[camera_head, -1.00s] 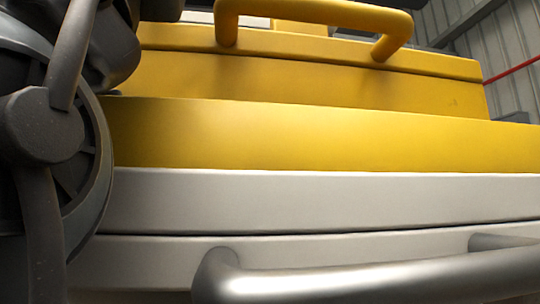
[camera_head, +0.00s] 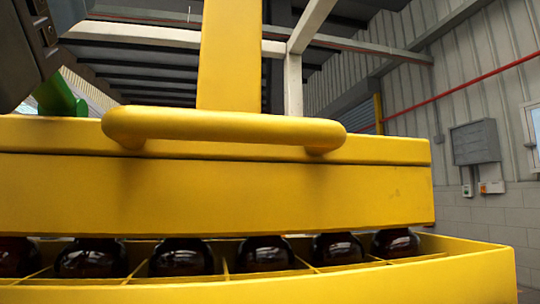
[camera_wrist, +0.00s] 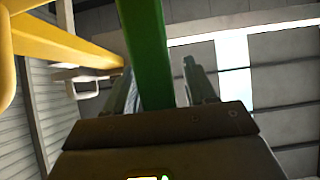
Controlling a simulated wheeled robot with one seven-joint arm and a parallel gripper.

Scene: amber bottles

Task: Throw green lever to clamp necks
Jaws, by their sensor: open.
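The green lever (camera_wrist: 146,38) runs down between the two fingers of my gripper (camera_wrist: 160,78) in the wrist view. The fingers are apart on either side of it; the jaws are open, and any contact is hard to tell. In the head view a short piece of the green lever (camera_head: 60,96) shows at the left, behind the yellow clamp head (camera_head: 215,190) and beside a dark part of my arm. The clamp head has a yellow handle. Below it, several dark amber bottles (camera_head: 182,257) stand in a yellow divided crate (camera_head: 420,283). Their necks are hidden by the head.
A yellow column (camera_head: 229,55) rises behind the clamp head. A yellow beam (camera_wrist: 62,42) shows at the left of the wrist view. A corrugated wall with a grey box (camera_head: 475,142) and a red pipe is at the right, with open space before it.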

